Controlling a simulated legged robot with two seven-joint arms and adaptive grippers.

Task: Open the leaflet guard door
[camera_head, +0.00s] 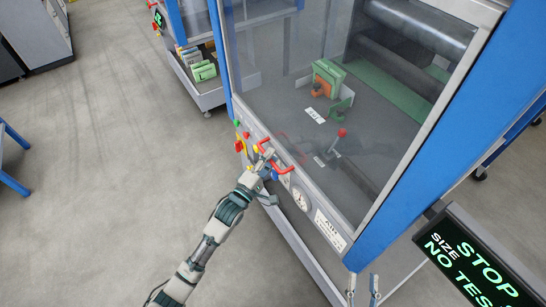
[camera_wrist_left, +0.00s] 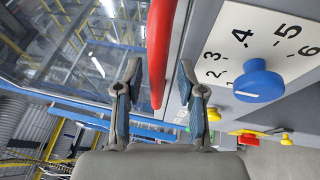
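The guard door (camera_head: 290,60) is a clear panel in a grey and blue frame on the machine, and it looks closed. Its red bar handle (camera_head: 283,170) sits low on the door's front edge; it also shows in the left wrist view (camera_wrist_left: 158,30). My left gripper (camera_head: 267,157) is at the handle. In the left wrist view its fingers (camera_wrist_left: 160,72) are apart, one on each side of the red bar, with visible gaps. The end of the bar lies between the fingertips. My right gripper (camera_head: 362,284) shows at the bottom edge, fingers apart and empty.
A blue knob (camera_wrist_left: 259,81) on a numbered dial is close to my left gripper's right finger. Red and yellow buttons (camera_head: 240,146) and a round gauge (camera_head: 301,198) line the panel. A STOP display (camera_head: 480,262) stands at lower right. The floor at left is clear.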

